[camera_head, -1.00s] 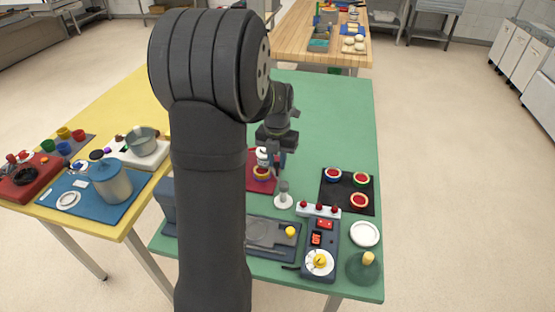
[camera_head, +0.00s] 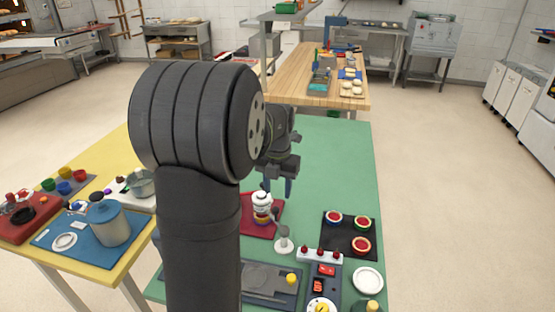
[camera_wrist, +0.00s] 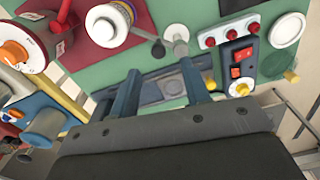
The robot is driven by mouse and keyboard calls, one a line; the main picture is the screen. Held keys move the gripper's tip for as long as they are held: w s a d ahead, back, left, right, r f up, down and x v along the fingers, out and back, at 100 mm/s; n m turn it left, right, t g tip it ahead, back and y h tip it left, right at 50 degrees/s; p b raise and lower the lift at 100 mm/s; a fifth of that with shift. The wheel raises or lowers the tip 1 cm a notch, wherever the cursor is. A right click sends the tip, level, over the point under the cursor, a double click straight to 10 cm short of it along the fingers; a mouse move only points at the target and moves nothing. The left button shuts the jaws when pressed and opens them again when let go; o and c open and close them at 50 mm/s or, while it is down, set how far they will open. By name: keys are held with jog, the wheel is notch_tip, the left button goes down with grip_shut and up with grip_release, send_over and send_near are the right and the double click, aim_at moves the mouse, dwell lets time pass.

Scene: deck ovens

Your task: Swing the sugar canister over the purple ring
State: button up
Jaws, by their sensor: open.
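A white canister (camera_head: 262,199) stands on the red mat (camera_head: 247,226), with purple and yellow bands low on it. It also shows in the wrist view (camera_wrist: 112,14), with a purple band around it. I cannot tell whether that band is a separate ring under it. A grey jointed lever (camera_wrist: 157,46) runs from beside the canister towards a grey post on a round white base (camera_head: 284,246). My gripper (camera_head: 279,187) is open and empty, above and behind the canister, apart from it. In the wrist view my gripper's fingers (camera_wrist: 160,88) are spread over the bench.
A black mat (camera_head: 341,235) with several coloured rings lies at right. A control box with red buttons (camera_head: 325,271) and a white plate (camera_head: 368,280) are nearer. A yellow table (camera_head: 115,160) with pots stands at left. The green bench (camera_head: 335,150) is clear at the back.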

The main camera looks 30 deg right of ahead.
aim_at(278, 208)
notch_tip(278, 208, up, 11)
dwell(0.7)
notch_tip(278, 208, down, 18)
jog(key=shift+r, duration=0.2)
dwell(0.4)
